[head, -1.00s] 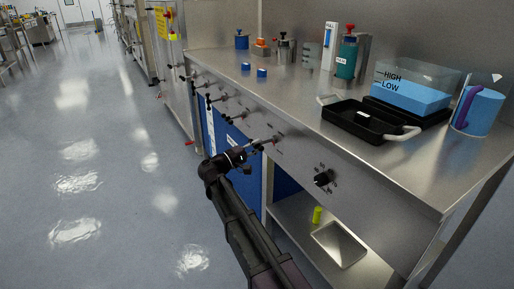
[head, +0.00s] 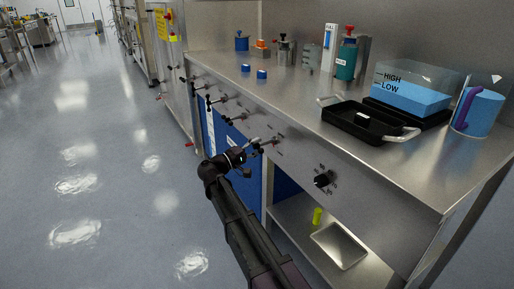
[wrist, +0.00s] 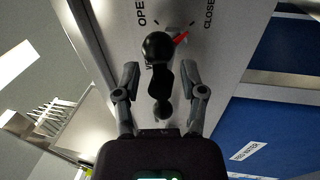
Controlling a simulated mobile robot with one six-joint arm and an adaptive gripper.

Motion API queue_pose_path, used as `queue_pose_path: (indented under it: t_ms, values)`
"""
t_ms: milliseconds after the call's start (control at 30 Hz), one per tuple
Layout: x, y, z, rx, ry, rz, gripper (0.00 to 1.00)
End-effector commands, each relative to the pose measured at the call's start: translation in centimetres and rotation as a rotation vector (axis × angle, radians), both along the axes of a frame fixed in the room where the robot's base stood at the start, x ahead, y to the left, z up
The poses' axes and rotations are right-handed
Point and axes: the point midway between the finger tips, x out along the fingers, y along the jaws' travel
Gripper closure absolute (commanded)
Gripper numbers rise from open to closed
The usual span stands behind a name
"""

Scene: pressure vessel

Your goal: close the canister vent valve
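In the wrist view, a valve handle (wrist: 160,80) with black ball ends stands out from the steel panel. A red pointer (wrist: 181,38) shows behind its upper ball, between the printed words OPEN and CLOSE, tilted toward CLOSE. The valve's own label is mostly hidden behind the handle. My gripper (wrist: 160,68) is open, one finger on each side of the handle, with visible gaps. In the head view my gripper (head: 255,158) is at the nearest handle on the bench front; contact there cannot be told.
Several similar handles (head: 218,99) line the bench front beyond my gripper. A black dial (head: 323,179) is to the right. Above, the steel benchtop (head: 290,90) holds a black tray (head: 352,121) and blue containers. A lower shelf (head: 290,215) is below. The floor to the left is clear.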

Motion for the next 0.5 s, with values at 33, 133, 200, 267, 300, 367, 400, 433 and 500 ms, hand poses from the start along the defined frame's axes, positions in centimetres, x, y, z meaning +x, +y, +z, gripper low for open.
queue_pose_path:
  t_ms: [33, 133, 200, 267, 300, 367, 400, 433, 500]
  values:
    - [-0.05, -0.01, -0.04, 0.001, 0.000, -0.001, 0.46]
    - [-0.09, -0.03, -0.07, 0.001, 0.000, -0.001, 0.46]
    - [-0.12, -0.04, -0.08, 0.001, 0.002, -0.002, 0.46]
    - [-0.13, -0.04, -0.09, 0.001, 0.003, -0.001, 0.46]
    - [-0.14, -0.04, -0.09, 0.000, 0.004, -0.002, 0.46]
    - [-0.16, -0.05, -0.08, -0.003, 0.010, -0.002, 0.46]
    - [-0.17, -0.06, -0.08, -0.007, 0.016, -0.001, 0.46]
    - [-0.17, -0.06, -0.07, -0.011, 0.021, -0.002, 0.46]
    - [-0.18, -0.06, -0.05, -0.021, 0.036, -0.001, 0.46]
